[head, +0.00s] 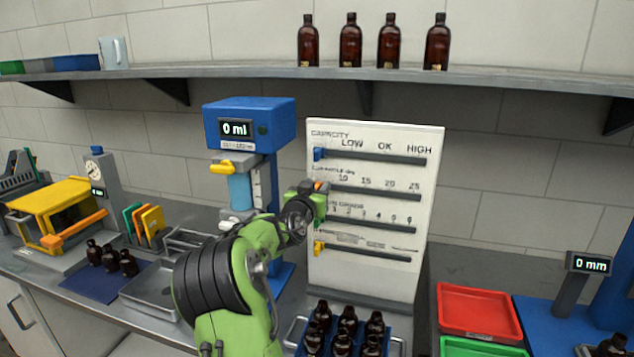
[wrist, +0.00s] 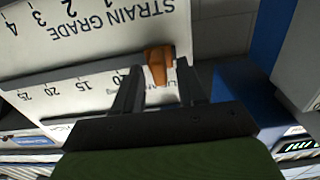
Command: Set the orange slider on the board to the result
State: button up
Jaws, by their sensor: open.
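The white board (head: 375,270) stands upright on the bench, with several horizontal slots and printed scales. The orange slider (wrist: 158,67) sits near one end of its slot, the left end of the 10-to-25 scale in the head view. My gripper (wrist: 161,74) is open, with one dark finger on either side of the slider; I cannot tell whether they touch it. In the head view my wrist covers the left end of the middle slots. A yellow slider (head: 319,247) is at the left of the bottom slot.
A blue machine (head: 270,115) reading 0 ml stands left of the board. A red tray (head: 480,312) and a display reading 0 mm (head: 589,264) are at right. Amber bottles (head: 350,42) stand on the shelf.

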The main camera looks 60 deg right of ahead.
jog(key=shift+w+d, duration=0.15)
jog(key=shift+d, duration=0.35)
jog(key=shift+a, duration=0.1)
grip_shut()
